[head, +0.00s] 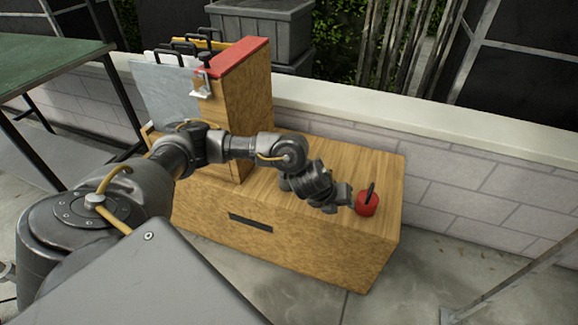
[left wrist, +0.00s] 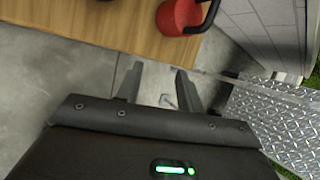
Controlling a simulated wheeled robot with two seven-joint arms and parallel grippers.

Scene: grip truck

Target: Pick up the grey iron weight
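No grey iron weight shows clearly in the head view. A red weight (head: 366,205) with a dark handle stands near the right end of the wooden box top (head: 290,165). It also shows at the top edge of the left wrist view (left wrist: 178,17), cut off by the frame. A dark object (left wrist: 97,2) is barely in view at the top left there; I cannot tell what it is. My left gripper (head: 347,197) is just left of the red weight. In the left wrist view its two fingers (left wrist: 158,84) are apart with nothing between them. My right gripper is out of view.
A tall wooden case with a red top (head: 240,62) holds upright panels at the box's back left. A green table (head: 45,62) stands at far left. A low pale wall (head: 480,170) runs behind. A diamond-plate metal surface (left wrist: 275,120) lies at right.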

